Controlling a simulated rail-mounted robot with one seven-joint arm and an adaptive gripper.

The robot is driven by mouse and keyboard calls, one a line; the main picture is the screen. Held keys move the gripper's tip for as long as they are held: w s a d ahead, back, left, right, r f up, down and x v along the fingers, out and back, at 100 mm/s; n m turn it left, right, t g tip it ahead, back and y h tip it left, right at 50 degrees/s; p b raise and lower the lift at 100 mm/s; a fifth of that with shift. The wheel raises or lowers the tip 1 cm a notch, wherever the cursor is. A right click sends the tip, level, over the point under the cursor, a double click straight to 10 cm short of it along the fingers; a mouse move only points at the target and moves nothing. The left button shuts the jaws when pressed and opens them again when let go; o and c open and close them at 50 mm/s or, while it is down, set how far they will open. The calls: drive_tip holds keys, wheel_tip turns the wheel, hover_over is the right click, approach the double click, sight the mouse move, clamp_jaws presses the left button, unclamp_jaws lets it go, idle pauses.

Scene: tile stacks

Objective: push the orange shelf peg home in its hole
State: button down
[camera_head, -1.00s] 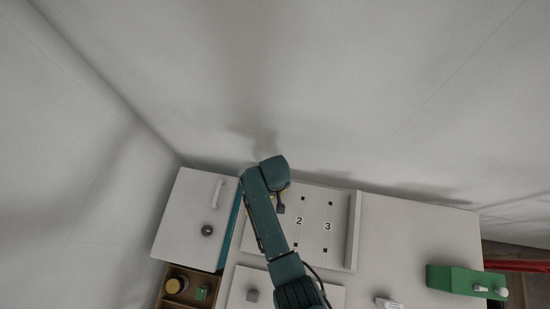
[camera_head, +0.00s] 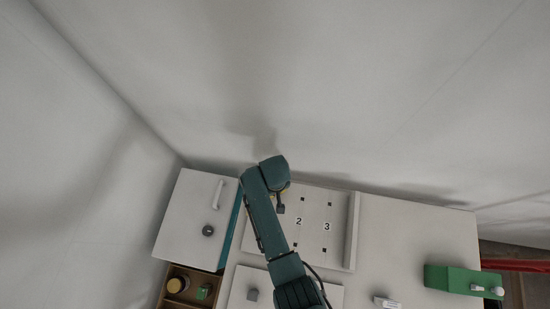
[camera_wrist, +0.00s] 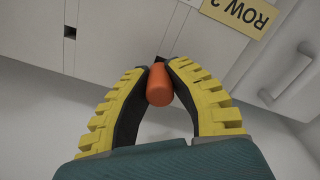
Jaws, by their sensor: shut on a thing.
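The orange shelf peg (camera_wrist: 159,88) shows in the wrist view between the two yellow-and-black fingers of my gripper (camera_wrist: 160,82). The fingertips are shut on it, and its rounded near end points toward the camera. A dark spot shows at the panel just beyond the fingertips, but the peg's far end is hidden, so I cannot tell how deep it sits. The white panel (camera_head: 342,217) with rows of small square holes and the numbers 2 and 3 stands behind my arm in the head view.
A white cabinet door (camera_head: 183,225) with a handle stands left of the panel, above an open wooden compartment (camera_head: 170,302) holding small items. A yellow row label (camera_wrist: 240,12) and a white handle (camera_wrist: 289,76) show in the wrist view.

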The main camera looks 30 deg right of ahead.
drive_tip(key=shift+r+p, duration=1.25)
drive_tip(key=shift+r, duration=0.05)
wheel_tip(320, 180, up, 3)
drive_tip(key=p, duration=0.3)
drive_tip(key=shift+r, duration=0.1)
